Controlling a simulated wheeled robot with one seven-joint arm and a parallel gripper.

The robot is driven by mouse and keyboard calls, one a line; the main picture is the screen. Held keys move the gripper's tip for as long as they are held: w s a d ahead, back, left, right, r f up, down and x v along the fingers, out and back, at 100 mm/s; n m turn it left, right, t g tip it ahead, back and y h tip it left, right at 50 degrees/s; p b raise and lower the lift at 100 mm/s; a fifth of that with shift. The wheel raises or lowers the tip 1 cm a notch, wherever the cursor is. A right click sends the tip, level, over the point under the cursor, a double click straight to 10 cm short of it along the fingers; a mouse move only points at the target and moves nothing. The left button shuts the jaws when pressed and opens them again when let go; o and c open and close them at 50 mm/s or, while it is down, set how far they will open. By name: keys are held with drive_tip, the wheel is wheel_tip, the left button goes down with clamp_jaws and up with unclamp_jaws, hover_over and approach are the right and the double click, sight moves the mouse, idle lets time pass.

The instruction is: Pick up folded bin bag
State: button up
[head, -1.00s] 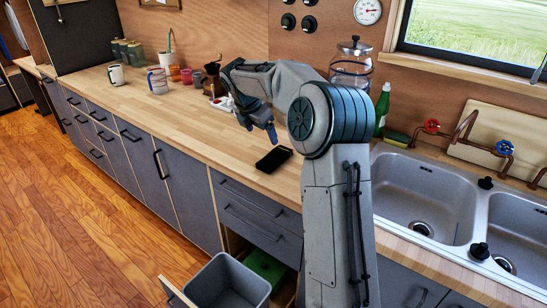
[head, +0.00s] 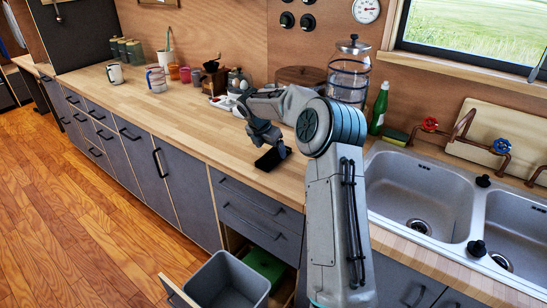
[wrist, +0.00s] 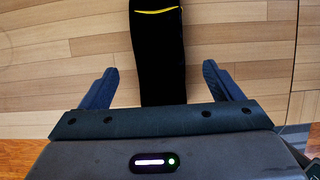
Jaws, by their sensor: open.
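The folded bin bag (head: 269,160) is a flat black bundle lying on the wooden counter near its front edge. In the wrist view the black bag (wrist: 157,60) shows a yellow strip across it and runs down between the two blue fingers. My gripper (head: 266,145) is over the bag at the counter. In the wrist view my gripper (wrist: 160,88) is open, with one finger on each side of the bag and a gap to each. Whether the fingertips touch the counter cannot be told. The bag's near end is hidden by the gripper body.
A glass dispenser (head: 348,72) and a green bottle (head: 379,110) stand behind my arm. A double sink (head: 420,195) is at the right. Mugs and jars line the back left. An open drawer with a grey bin (head: 230,281) juts out below.

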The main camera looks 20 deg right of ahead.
sight(273, 155)
drive_tip(key=x, duration=0.3)
drive_tip(key=shift+f, duration=0.4)
drive_tip(key=c, duration=1)
drive_tip(key=shift+c, duration=0.2)
drive_tip(key=shift+r, duration=0.15)
